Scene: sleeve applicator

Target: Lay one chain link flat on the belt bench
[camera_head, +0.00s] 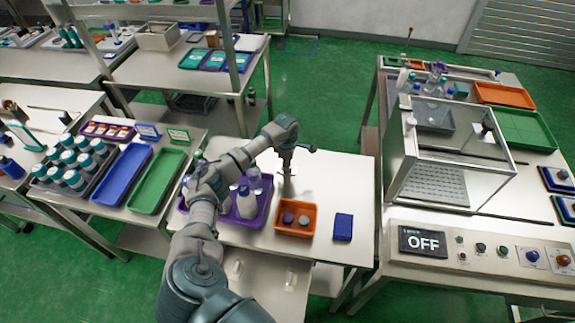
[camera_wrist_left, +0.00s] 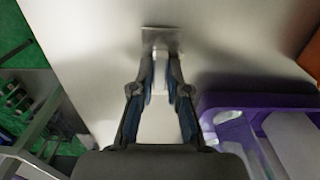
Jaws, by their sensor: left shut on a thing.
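My left gripper (camera_head: 288,178) points down over the pale bench (camera_head: 335,190) in the middle of the head view, behind the orange tray. In the left wrist view the left gripper's fingers (camera_wrist_left: 160,80) are closed around a small grey metal piece (camera_wrist_left: 162,37). It looks like a chain link, but its full shape is hidden by the fingers. The bench top lies just beneath it; I cannot tell whether the piece touches the top. My right gripper is not in view.
A purple tray (camera_head: 262,205) with white bottles stands left of the gripper. An orange tray (camera_head: 280,226) with small round items and a blue box (camera_head: 343,227) stand in front. The bench top right of the gripper is clear. A machine with an OFF display (camera_head: 423,241) stands further right.

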